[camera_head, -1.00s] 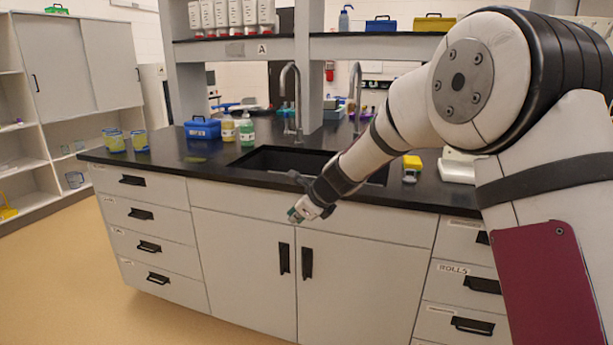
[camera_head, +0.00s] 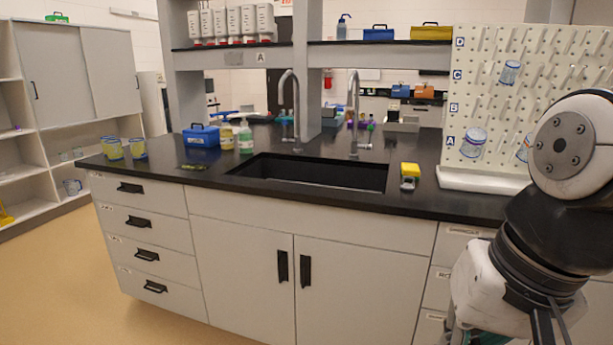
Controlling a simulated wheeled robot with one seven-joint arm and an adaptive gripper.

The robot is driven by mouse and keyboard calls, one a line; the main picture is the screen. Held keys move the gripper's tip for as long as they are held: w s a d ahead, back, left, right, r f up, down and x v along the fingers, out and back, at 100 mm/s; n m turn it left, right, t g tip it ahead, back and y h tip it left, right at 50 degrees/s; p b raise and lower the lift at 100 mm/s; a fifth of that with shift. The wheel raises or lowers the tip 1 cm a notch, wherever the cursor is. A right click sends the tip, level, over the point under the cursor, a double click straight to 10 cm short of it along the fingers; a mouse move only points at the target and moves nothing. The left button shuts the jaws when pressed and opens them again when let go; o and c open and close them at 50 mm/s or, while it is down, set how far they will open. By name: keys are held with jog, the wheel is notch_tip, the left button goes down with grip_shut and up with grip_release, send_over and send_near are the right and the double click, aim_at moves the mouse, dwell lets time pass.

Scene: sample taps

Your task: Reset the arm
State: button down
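My arm is folded in at the right edge of the head view, with its pale joint over the pegboard's lower right corner. The wrist end hangs low in front of the right-hand drawers. My gripper (camera_head: 505,335) is at the bottom edge, partly cut off by the frame. Its fingers do not show clearly, so I cannot tell whether it is open or shut. No held object is visible. Two tall grey taps, a left one (camera_head: 296,112) and a right one (camera_head: 354,113), stand behind the black sink (camera_head: 310,171).
The black bench (camera_head: 420,200) holds a blue box (camera_head: 201,136), bottles, beakers at the left and a yellow-topped item (camera_head: 410,174). A white pegboard (camera_head: 490,100) with hanging beakers stands at the right. The floor (camera_head: 60,270) at left is clear.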

jog(key=s+d+f+n+g+h, duration=0.1)
jog(key=s+d+f+n+h, duration=0.2)
jog(key=s, duration=0.6)
notch_tip(320, 180, up, 18)
jog(key=d+t+y+p, duration=0.1)
jog(key=t+p, duration=0.2)
jog(key=p, duration=1.3)
jog(key=shift+w+r, duration=0.15)
jog(key=shift+r, duration=0.05)
